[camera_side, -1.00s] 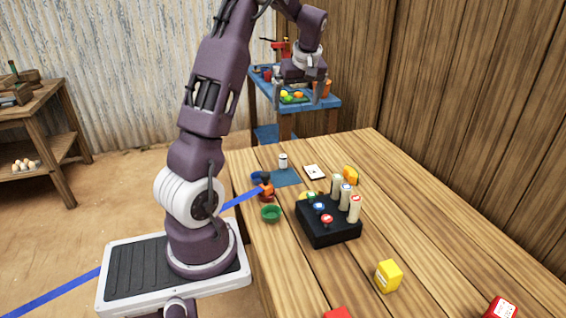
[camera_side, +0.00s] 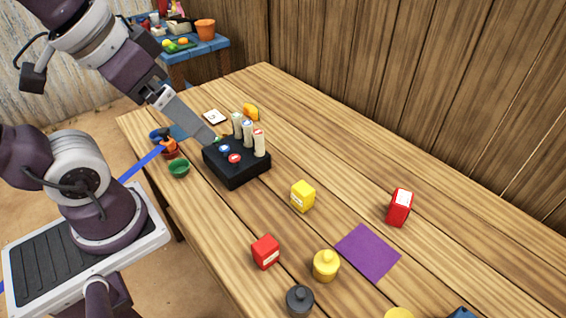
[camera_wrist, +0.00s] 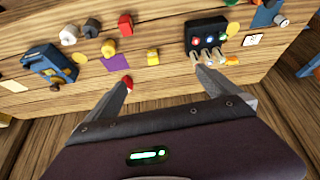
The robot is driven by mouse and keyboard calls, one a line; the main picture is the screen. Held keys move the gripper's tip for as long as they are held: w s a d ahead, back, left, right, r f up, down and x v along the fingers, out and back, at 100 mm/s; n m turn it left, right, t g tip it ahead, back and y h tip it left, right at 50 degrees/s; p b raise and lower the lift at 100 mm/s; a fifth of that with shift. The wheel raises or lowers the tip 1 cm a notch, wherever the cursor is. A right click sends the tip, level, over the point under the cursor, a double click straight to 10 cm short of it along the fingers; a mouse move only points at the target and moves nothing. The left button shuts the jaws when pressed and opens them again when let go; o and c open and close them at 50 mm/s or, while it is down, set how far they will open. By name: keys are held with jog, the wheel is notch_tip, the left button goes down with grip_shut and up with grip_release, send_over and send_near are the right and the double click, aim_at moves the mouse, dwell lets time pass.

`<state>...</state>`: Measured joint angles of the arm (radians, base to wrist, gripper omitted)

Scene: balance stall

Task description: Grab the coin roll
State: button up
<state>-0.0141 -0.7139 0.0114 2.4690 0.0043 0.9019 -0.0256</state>
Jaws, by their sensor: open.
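My gripper (camera_side: 208,136) hangs over the block's left end in the side view. In the wrist view, my gripper (camera_wrist: 166,79) is open with nothing between the fingers.
A green bowl (camera_side: 179,168) sits left of the block. A yellow box (camera_side: 303,197), red box (camera_side: 265,252), red tin (camera_side: 400,207), yellow weight (camera_side: 326,265), dark weight (camera_side: 300,300) and purple mat (camera_side: 368,253) lie nearer. The right side of the table is mostly clear.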

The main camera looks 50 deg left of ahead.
jog(key=shift+s+d+f+m, duration=0.25)
jog(key=shift+s+f+m, duration=0.05)
jog(key=shift+s, duration=0.2)
jog(key=c, duration=1)
